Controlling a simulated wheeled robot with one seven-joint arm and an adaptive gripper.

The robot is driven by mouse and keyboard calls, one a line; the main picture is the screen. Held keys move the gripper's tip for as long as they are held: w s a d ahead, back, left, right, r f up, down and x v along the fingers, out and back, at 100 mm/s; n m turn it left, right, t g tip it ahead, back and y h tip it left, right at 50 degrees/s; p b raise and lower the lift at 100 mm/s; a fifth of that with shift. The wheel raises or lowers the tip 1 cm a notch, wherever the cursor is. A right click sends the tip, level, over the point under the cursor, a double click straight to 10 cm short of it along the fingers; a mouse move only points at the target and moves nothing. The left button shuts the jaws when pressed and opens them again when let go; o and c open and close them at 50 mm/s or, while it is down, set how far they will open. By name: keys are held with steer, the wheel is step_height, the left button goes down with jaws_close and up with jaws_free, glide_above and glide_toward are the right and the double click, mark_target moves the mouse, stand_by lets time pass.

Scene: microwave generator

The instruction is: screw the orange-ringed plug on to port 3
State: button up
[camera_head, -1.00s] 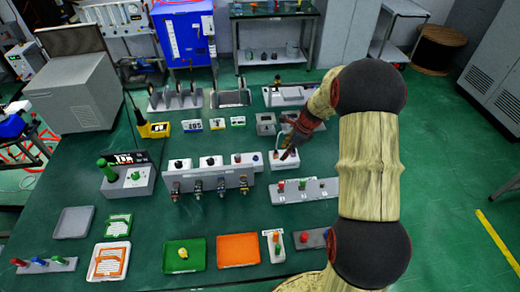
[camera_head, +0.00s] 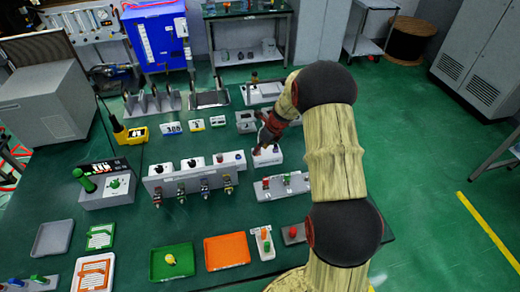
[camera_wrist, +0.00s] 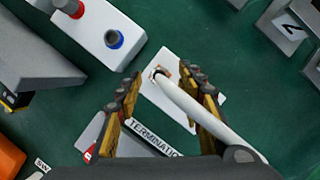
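A bent white tube or cable (camera_wrist: 195,105) runs between the fingers and passes close to the right one. Its end has a dark opening with a small brownish-orange patch; I cannot tell if this is the orange-ringed plug. In the head view my gripper (camera_head: 262,143) is low over the white block (camera_head: 268,158). The grey panel (camera_head: 185,181) left of it has several ports with coloured fittings; their numbers are not readable.
A white block with red and blue-ringed knobs (camera_wrist: 113,40) is at upper left in the wrist view. A grey strip with red and green pegs (camera_head: 282,187) lies near my arm. Green (camera_head: 155,270) and orange trays (camera_head: 244,240) lie in front. Small numbered stands are behind.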

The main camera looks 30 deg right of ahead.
steer(key=shift+f, duration=0.1)
steer(key=shift+c, duration=0.9)
steer(key=c, duration=0.7)
jaws_close()
